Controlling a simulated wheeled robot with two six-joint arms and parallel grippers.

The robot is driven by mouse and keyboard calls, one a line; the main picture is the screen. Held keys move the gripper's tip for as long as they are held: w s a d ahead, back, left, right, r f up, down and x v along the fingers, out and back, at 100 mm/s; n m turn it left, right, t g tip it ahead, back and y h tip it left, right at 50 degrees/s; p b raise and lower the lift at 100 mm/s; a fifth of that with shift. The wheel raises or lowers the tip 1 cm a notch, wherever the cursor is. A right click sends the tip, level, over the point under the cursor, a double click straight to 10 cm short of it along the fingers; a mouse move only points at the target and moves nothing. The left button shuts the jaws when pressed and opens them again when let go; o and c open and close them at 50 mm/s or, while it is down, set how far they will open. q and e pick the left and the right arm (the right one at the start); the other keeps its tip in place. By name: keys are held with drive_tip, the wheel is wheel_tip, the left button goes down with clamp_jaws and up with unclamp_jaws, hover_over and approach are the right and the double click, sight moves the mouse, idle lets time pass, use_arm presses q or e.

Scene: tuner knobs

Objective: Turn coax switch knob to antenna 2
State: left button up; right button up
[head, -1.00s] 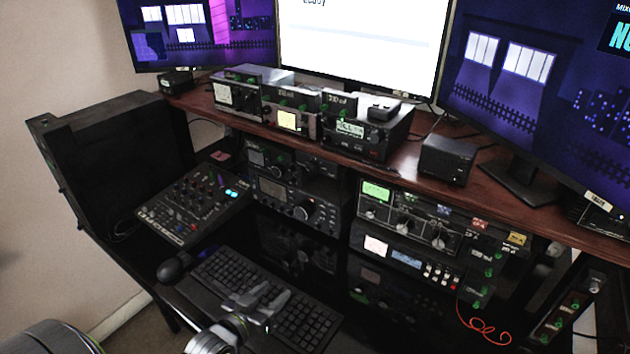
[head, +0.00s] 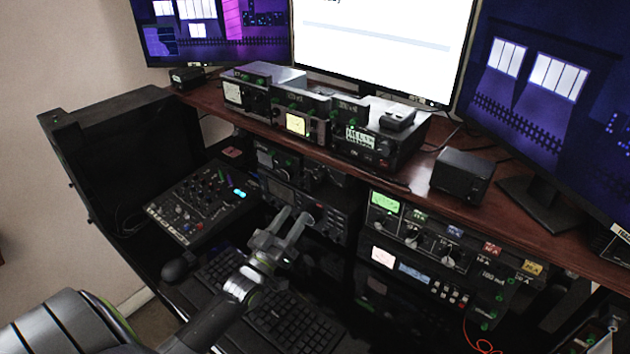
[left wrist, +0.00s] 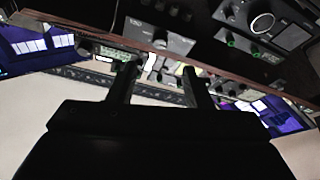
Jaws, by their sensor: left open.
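I cannot tell for sure which knob is the coax switch knob, as the labels are too small to read. A black tuner unit with a green-lit meter (head: 385,201) and several white-marked knobs sits under the shelf at right of centre. Another dark radio with a large round dial (head: 306,220) is left of it. My left gripper (head: 296,216) is open, its two fingers in front of this dial, with no visible contact. In the left wrist view the open fingers (left wrist: 159,66) have nothing between them, and several knobs and panels show beyond, tilted.
A keyboard (head: 290,318) lies under my left arm, with a mouse (head: 178,268) beside it. A mixer (head: 205,205) is at left. The wooden shelf (head: 400,181) overhangs the lower radios and carries several units and a black box (head: 462,176).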

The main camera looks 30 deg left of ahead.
sight(318, 181)
use_arm(q)
drive_tip(key=p+x, duration=0.2)
drive_tip(key=x, duration=0.8)
drive_tip(key=shift+w+r, duration=0.1)
drive_tip(key=shift+w, duration=0.2)
